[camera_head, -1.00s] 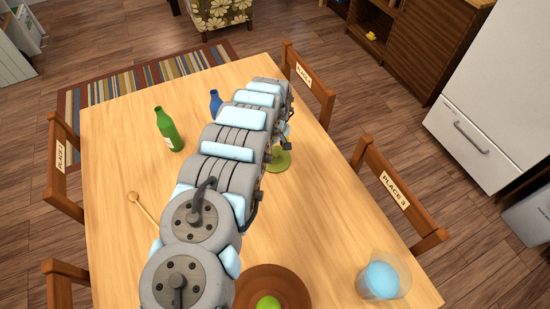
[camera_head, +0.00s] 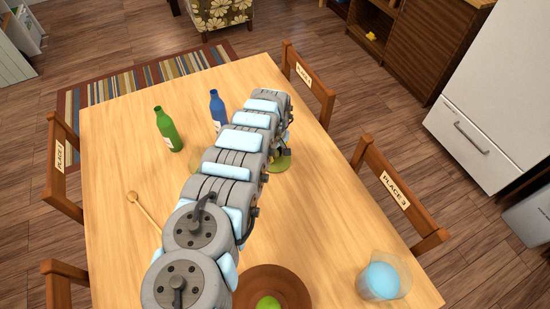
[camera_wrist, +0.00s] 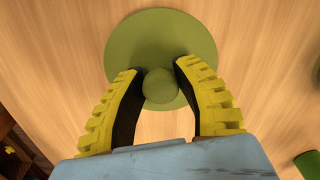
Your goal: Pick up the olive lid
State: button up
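The olive lid (camera_wrist: 160,38) is a round flat disc with a round knob (camera_wrist: 160,86) in its middle. It lies on the table in the wrist view. In the head view the lid (camera_head: 281,163) shows partly behind my arm. My gripper (camera_wrist: 158,66) is open, with its yellow and black fingers on either side of the knob. A gap shows between each finger and the knob. How high the fingertips are above the lid is hard to tell.
A green bottle (camera_head: 169,130) and a blue bottle (camera_head: 217,110) stand left of my arm. A wooden spoon (camera_head: 143,210) lies at the left. A brown plate (camera_head: 293,288) with a green item and a clear container (camera_head: 383,278) with a blue ball are near the front.

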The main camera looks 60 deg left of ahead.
aim_at(275, 153)
jog(key=c, duration=0.3)
jog(key=shift+c, duration=0.3)
jog(key=shift+r, duration=5)
jog(key=shift+o, duration=0.4)
